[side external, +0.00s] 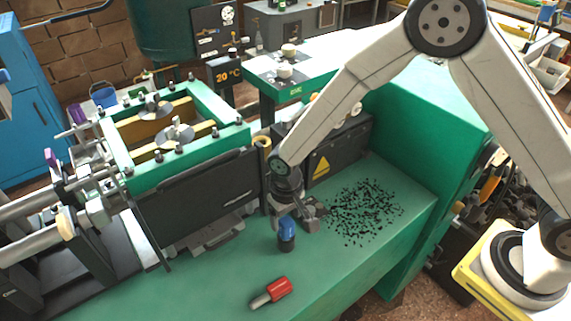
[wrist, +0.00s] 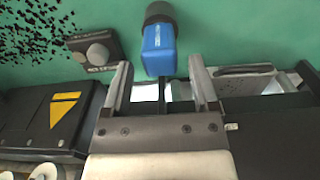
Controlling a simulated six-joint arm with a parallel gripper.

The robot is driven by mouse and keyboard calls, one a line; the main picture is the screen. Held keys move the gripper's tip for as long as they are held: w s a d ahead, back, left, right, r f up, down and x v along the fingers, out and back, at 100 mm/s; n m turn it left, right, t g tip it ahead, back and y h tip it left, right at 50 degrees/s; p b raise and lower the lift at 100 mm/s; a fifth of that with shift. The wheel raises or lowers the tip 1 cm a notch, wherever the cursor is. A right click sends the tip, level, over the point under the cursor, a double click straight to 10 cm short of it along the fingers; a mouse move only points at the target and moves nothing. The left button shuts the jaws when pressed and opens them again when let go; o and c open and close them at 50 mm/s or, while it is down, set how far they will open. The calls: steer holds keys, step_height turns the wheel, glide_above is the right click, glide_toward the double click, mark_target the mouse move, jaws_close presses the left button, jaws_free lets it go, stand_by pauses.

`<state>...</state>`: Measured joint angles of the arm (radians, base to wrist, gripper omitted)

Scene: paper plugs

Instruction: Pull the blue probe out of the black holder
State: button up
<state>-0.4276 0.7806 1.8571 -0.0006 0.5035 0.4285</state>
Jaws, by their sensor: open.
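The blue probe (side external: 287,224) stands upright in the small black holder (side external: 287,244) on the green bench. My gripper (side external: 290,208) is just above it, pointing down, and partly covers the probe's top in the side external view. In the wrist view, the blue probe (wrist: 158,50) and the black holder (wrist: 159,13) are at the top centre. The two fingers of my gripper (wrist: 160,65) are spread apart with a gap between them. The probe's top end lies in line with this gap, close to the fingertips, with no clear contact.
A red plug (side external: 271,291) lies on the bench nearer the front. Black specks (side external: 365,210) are scattered to the right. A grey block with a round knob (wrist: 97,52) sits beside the holder.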

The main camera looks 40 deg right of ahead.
steer(key=shift+f, duration=0.65)
jaws_close()
stand_by(0.6)
